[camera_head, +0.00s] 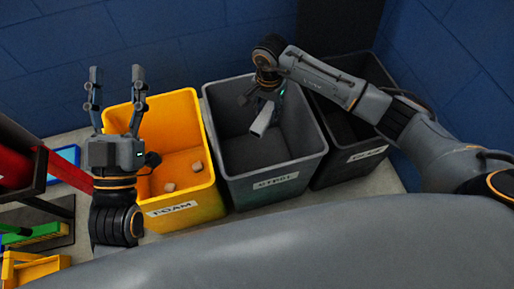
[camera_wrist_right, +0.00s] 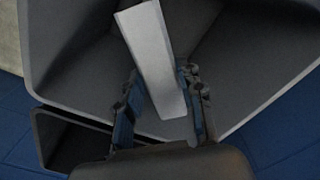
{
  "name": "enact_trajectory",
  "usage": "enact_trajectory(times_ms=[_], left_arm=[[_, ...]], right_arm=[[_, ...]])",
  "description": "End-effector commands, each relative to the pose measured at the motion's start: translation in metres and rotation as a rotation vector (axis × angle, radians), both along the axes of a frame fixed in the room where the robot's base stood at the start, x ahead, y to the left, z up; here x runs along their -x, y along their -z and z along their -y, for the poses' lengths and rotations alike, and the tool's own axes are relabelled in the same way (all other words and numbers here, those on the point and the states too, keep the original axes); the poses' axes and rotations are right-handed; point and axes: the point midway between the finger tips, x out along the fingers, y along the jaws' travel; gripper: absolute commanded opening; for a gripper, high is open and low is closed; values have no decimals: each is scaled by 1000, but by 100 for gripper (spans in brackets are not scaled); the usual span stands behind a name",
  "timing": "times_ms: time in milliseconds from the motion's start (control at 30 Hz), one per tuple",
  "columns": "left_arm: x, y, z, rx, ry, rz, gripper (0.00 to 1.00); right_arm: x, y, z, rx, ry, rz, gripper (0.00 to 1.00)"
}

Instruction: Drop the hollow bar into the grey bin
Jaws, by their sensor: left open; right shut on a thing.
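The hollow bar (camera_head: 263,118) is a light grey bar, tilted, over the opening of the grey bin (camera_head: 270,184) in the head view. My right gripper (camera_head: 268,100) is shut on it above that bin. In the right wrist view the bar (camera_wrist_right: 153,60) sits between the two fingers of my right gripper (camera_wrist_right: 160,95), with the bin's inner walls (camera_wrist_right: 235,60) behind it. The visible inside of the grey bin looks empty. My left gripper (camera_head: 117,90) is open and empty, pointing up in front of the yellow bin.
The yellow bin (camera_head: 185,208), labelled FOAM, stands left of the grey bin and holds small light blocks (camera_head: 197,166). A darker bin (camera_head: 350,158) stands right of it, partly behind my right arm. A rack with red, green and yellow items (camera_head: 40,235) is at the left. Blue walls close the back.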

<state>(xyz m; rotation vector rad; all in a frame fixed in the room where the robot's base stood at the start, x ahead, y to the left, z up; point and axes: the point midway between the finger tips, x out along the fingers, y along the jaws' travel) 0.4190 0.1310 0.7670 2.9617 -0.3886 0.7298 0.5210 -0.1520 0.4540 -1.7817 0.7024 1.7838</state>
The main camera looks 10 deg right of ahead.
Motion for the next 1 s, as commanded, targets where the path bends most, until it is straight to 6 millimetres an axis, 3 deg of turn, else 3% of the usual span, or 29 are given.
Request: enact_trajectory(times_ms=[167, 200, 300, 667, 833, 1000], left_arm=[[0, 0, 0, 0, 0, 0, 54], [0, 0, 0, 0, 0, 0, 54], [0, 0, 0, 0, 0, -1, 54], [0, 0, 0, 0, -1, -1, 54], [0, 0, 0, 0, -1, -1, 54], [0, 0, 0, 0, 0, -1, 54]], right_arm=[[0, -1, 0, -1, 0, 1, 0], [0, -1, 0, -1, 0, 1, 41], [0, -1, 0, -1, 0, 1, 61], [0, -2, 0, 0, 0, 1, 64], [-1, -24, 0, 1, -1, 5, 64], [-2, -61, 1, 1, -1, 7, 64]])
